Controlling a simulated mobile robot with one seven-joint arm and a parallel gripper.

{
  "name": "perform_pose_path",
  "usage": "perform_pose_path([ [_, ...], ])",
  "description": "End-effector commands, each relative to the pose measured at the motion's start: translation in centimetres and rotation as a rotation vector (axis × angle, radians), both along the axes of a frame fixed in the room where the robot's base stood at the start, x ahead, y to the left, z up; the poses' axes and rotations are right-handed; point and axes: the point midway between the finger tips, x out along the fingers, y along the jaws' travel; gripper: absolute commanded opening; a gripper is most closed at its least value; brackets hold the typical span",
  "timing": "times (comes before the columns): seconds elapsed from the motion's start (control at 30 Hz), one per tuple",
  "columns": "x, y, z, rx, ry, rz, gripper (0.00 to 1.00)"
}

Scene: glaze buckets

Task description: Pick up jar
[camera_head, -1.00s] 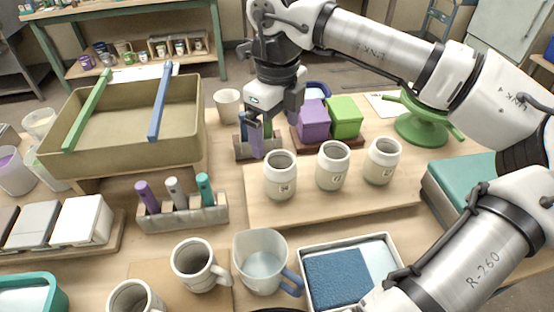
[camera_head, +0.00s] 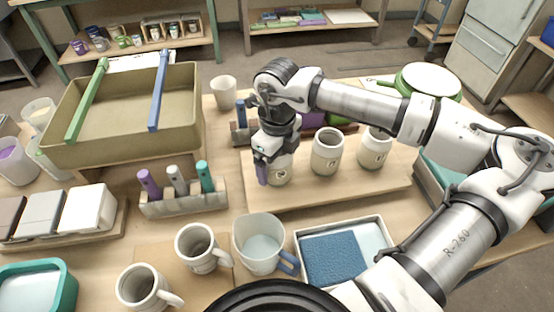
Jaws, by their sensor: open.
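Three white jars stand in a row on a wooden board (camera_head: 330,187): a left jar (camera_head: 281,174), a middle jar (camera_head: 326,152) and a right jar (camera_head: 374,149). My gripper (camera_head: 274,166) is open and low at the left jar, pointing down. One purple-grey finger shows at the jar's left side. The gripper body covers the jar's top, and the other finger is mostly hidden, so I cannot tell whether the fingers touch the jar.
A tool block (camera_head: 184,203) and an olive basin (camera_head: 122,150) with two bars across it stand left. A clear pitcher (camera_head: 260,245), a mug (camera_head: 200,249) and a tray with a blue pad (camera_head: 338,260) stand in front. My arm hides part of the purple and green blocks behind.

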Motion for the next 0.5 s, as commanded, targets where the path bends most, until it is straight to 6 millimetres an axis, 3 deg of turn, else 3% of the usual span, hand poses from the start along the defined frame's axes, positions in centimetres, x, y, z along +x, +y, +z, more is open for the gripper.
perform_pose_path([
  [0.27, 0.01, 0.03, -0.39, 0.001, -0.001, 0.0, 0.91],
  [0.5, 0.01, 0.02, -0.37, 0.001, -0.001, -0.001, 0.59],
])
